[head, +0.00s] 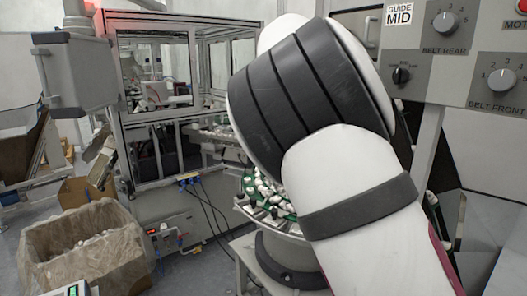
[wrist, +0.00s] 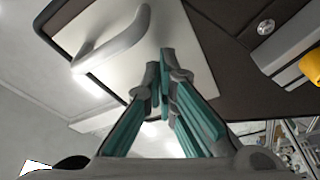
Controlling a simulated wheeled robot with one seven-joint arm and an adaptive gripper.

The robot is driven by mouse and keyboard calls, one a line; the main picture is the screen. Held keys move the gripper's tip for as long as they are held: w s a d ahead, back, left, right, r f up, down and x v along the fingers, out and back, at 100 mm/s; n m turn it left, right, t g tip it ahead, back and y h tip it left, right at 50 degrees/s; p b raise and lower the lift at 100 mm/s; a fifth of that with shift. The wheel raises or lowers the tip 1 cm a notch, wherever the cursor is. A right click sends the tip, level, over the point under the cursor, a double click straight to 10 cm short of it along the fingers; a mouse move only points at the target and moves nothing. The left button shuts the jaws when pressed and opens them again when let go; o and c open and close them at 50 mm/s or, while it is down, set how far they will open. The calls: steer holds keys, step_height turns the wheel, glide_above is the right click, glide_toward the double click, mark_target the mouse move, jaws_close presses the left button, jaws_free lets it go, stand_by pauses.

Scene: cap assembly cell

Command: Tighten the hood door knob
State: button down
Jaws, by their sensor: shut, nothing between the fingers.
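My gripper (wrist: 167,62) shows in the wrist view with its teal-sided fingers shut and empty. Its tips are in front of a pale panel (wrist: 185,30) with a dark border. A curved pale handle (wrist: 118,42) on that panel is left of the tips. A small round metal knob or screw head (wrist: 266,27) is on the dark surface at the upper right, apart from the fingers. I cannot tell whether it is the hood door knob. In the head view my arm covers the middle, and my gripper is hidden there.
In the wrist view a grey bar and a yellow part (wrist: 312,67) are at the right. The head view shows a glazed machine enclosure (head: 152,115), a lined waste box (head: 85,245), a green parts feeder (head: 262,188) and a control panel (head: 470,55) with dials.

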steer(key=shift+s+d, duration=0.1)
steer(key=shift+d, duration=0.2)
steer(key=s+a+p, duration=0.3)
steer(key=a+p, duration=0.1)
steer(key=a, duration=0.1)
steer(key=shift+s+a, duration=0.15)
steer(key=shift+s, duration=0.05)
steer(key=shift+w, duration=0.15)
